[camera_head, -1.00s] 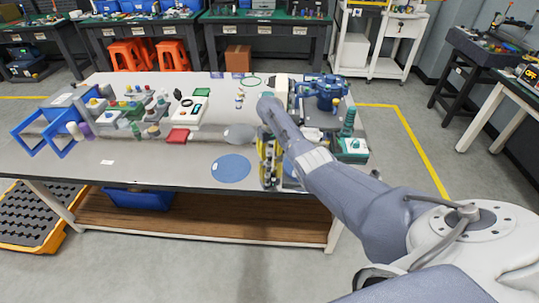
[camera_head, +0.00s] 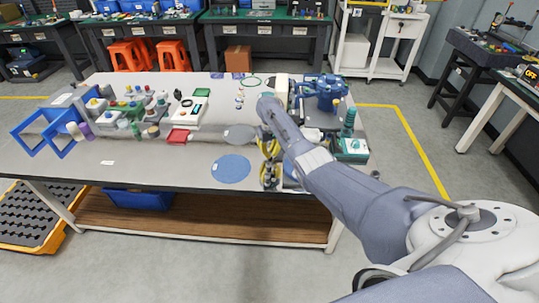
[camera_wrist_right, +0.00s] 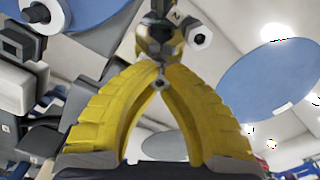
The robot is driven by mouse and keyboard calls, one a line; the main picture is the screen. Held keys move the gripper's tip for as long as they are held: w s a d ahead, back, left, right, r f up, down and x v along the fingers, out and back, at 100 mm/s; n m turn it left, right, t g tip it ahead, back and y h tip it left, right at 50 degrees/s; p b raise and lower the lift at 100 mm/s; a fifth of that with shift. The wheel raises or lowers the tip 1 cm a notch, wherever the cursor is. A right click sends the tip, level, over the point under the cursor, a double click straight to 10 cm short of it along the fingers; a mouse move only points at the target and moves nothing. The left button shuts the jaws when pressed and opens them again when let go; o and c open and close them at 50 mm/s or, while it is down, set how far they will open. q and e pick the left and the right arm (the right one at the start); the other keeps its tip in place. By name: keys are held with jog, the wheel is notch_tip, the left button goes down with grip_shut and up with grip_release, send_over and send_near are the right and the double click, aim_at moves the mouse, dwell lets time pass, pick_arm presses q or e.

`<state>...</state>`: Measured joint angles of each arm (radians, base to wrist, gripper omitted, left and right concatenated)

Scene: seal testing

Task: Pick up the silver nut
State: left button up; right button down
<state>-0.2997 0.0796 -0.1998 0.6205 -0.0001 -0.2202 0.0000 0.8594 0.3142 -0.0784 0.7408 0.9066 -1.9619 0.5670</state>
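My right gripper (camera_wrist_right: 161,66) points down at the near right part of the table, and its yellow fingers slope together to meet at the tips. A shiny hexagonal metal piece with yellow and dark patches (camera_wrist_right: 160,38), seemingly the silver nut, is at the fingertips in the right wrist view. The fingers hide part of it. Another light hexagonal nut with a dark hole (camera_wrist_right: 200,38) shows just right of it. In the head view my right gripper (camera_head: 270,156) is small and the nut cannot be made out. My left gripper is out of view.
A blue round mat (camera_head: 231,168) lies left of the gripper, with a grey disc (camera_head: 240,134) behind it. Blue equipment (camera_head: 325,88) and a green-topped box (camera_head: 352,147) stand to the right. Racks and bottles crowd the table's left. The front left tabletop is mostly clear.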

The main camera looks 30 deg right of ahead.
jog(key=shift+s+f, duration=0.15)
jog(key=shift+s, duration=0.05)
